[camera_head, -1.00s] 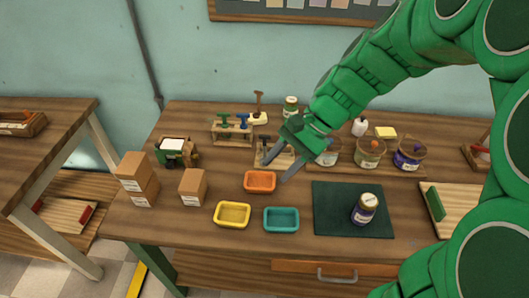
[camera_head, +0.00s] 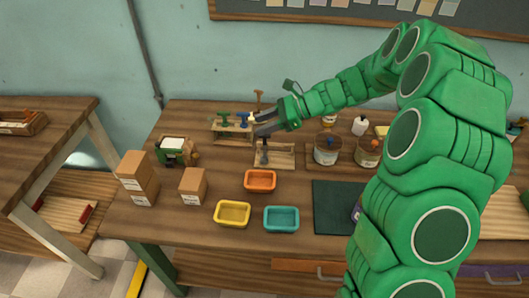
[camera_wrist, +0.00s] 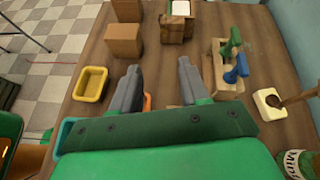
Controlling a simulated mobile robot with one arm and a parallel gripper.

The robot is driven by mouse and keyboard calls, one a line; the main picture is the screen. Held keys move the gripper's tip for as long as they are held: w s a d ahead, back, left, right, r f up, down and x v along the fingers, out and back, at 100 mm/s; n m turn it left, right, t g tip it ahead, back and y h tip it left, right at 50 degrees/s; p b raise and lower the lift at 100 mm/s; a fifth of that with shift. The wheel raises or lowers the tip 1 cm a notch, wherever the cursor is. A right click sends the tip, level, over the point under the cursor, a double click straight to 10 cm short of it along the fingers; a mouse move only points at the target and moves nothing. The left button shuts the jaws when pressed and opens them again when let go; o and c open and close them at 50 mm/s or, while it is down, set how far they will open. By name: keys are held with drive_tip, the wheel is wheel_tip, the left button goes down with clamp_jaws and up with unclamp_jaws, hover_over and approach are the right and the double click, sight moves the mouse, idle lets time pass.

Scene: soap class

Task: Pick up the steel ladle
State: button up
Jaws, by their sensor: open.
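A small dark grey upright tool (camera_head: 264,152) stands at a low wooden stand (camera_head: 283,160) on the workbench in the head view. It may be the steel ladle; it is too small to tell. My gripper (camera_head: 260,124) is open and empty, just above and behind that tool, near the stamp rack. In the wrist view my two grey fingers (camera_wrist: 157,72) are spread apart with bare bench between their tips. No ladle can be made out there; the fingers and palm hide part of the bench.
A rack with green and blue handled tools (camera_head: 233,128) stands left of my gripper. Orange (camera_head: 260,190), yellow (camera_head: 233,225) and teal (camera_head: 281,230) trays lie in front. Cardboard boxes (camera_head: 193,186) stand left; jars (camera_head: 326,150) stand right.

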sight(267, 137)
drive_tip(key=w+f+m, duration=0.1)
drive_tip(key=w+f, duration=0.1)
drive_tip(key=w, duration=0.1)
drive_tip(key=w+f+m+t, duration=0.1)
drive_tip(key=w, duration=0.1)
drive_tip(key=shift+w+d+f+m+y, duration=0.15)
drive_tip(key=shift+d+f+m+y, duration=0.15)
drive_tip(key=shift+d+f+y, duration=0.1)
drive_tip(key=shift+f, duration=2.3)
wheel_tip(267, 137, down, 2)
drive_tip(key=shift+f, duration=0.1)
drive_tip(key=shift+x, duration=1.15)
drive_tip(key=shift+a+f, duration=0.15)
drive_tip(key=shift+a, duration=0.25)
clamp_jaws()
